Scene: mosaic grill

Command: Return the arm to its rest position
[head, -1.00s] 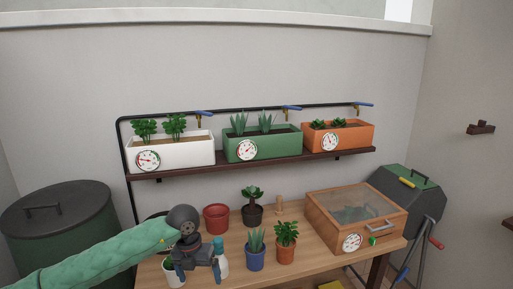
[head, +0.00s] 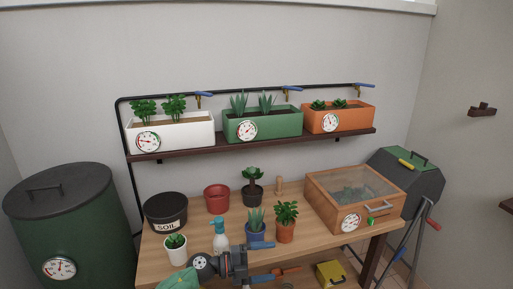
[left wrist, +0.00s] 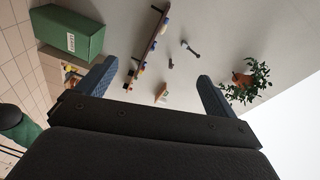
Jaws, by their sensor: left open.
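My left arm (head: 180,280), in a green sleeve, comes in low at the front of the wooden table in the head view. Its left gripper (head: 268,262) is open and points right, with its two blue fingers apart and nothing between them. In the left wrist view the gripper (left wrist: 158,82) also shows open and empty, with its fingers spread wide. The fingers overlap the table's front edge in the head view; I cannot tell their exact height. My right arm and gripper are not in view.
The table (head: 180,248) holds a white spray bottle (head: 220,238), a white potted plant (head: 175,247), a blue pot (head: 256,233), a terracotta pot (head: 286,230), a black soil pot (head: 166,213) and a wooden glass-lidded box (head: 325,206). A shelf (head: 250,145) with planters hangs above.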

